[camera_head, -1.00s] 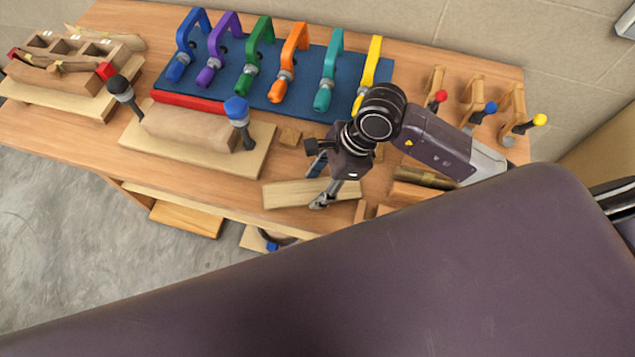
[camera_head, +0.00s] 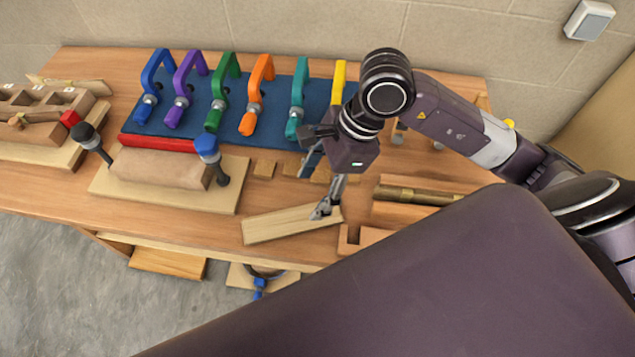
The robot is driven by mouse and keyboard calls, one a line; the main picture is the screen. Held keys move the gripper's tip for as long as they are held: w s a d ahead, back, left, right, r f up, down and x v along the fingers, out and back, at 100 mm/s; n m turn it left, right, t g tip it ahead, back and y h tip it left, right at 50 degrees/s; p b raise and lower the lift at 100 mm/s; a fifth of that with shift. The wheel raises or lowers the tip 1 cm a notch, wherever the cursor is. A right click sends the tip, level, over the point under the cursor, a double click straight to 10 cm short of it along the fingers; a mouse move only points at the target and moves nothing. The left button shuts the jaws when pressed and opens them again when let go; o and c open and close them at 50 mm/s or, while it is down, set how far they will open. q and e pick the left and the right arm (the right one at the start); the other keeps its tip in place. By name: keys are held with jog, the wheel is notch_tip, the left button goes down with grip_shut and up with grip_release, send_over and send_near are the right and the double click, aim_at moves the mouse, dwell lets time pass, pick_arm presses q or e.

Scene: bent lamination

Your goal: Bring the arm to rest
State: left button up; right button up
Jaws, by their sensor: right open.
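My right gripper (camera_head: 312,192) is open and empty over the front middle of the wooden workbench (camera_head: 195,225). Its arm comes in from the right. One finger is over small wood blocks, and the other overlaps the right end of a pale wooden board (camera_head: 280,225). I cannot tell whether it touches the board. My left gripper is not in view.
A blue rack holds coloured clamps, such as the orange clamp (camera_head: 257,95), behind the gripper. A clamped wooden form (camera_head: 165,167) stands to the left. A brass-coloured rod (camera_head: 420,195) lies right. My large purple body part hides the lower right.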

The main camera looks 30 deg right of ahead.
jog(key=shift+v, duration=1.15)
